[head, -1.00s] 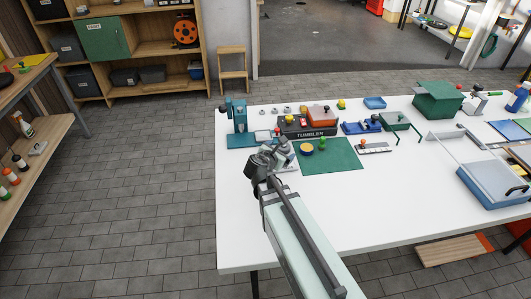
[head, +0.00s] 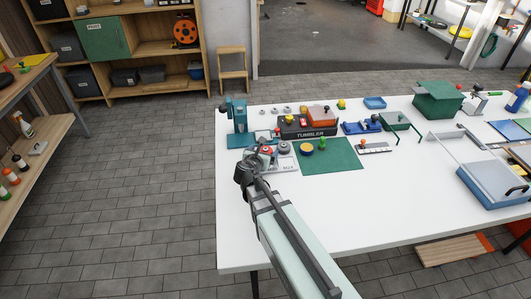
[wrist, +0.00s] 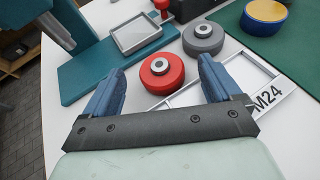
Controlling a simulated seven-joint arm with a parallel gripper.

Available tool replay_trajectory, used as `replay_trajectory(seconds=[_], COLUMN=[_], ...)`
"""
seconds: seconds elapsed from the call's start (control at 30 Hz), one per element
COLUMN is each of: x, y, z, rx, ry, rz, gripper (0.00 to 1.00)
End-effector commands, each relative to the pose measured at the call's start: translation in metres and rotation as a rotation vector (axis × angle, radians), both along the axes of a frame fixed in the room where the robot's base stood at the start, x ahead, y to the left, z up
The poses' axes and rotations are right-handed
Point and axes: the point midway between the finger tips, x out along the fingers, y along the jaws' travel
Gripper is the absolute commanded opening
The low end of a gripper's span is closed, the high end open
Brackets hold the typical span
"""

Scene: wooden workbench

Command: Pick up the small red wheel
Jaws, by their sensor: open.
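The small red wheel (wrist: 162,74) has a silver hub and lies flat at the edge of a white tray labelled M24 (wrist: 262,98). It also shows in the head view (head: 265,150), partly hidden by my arm. My gripper (wrist: 160,66) is open, with one blue finger on each side of the red wheel in the wrist view. I see no clear contact, and the finger height over the table is hard to tell. A grey wheel (wrist: 203,38) sits just beyond, to the right of the red one.
A teal press (wrist: 75,55) with a grey plate (wrist: 136,33) stands close at the left. A yellow-topped blue round piece (wrist: 264,14) lies on a green mat (head: 340,158) at the right. The front of the white table (head: 380,200) is clear.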

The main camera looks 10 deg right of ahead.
Motion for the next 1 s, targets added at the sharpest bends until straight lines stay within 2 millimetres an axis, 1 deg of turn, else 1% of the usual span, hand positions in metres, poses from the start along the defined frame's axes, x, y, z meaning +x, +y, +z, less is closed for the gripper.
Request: replay_trajectory(seconds=[0.03, 0.1, 0.37, 0.4, 1.0], x=[0.0086, 0.0133, 0.0144, 0.0143, 0.0143], y=[-0.0029, -0.0056, -0.0071, -0.0071, -0.0071], z=[-0.0033, -0.0057, -0.0067, -0.0066, -0.0066], rx=[0.001, 0.0, 0.0, 0.0, 0.001], ry=[0.0, 0.0, 0.0, 0.0, 0.0], rz=[-0.001, -0.001, 0.0, 0.0, 0.0], gripper=[0.91, 0.91, 0.91, 0.89, 0.32])
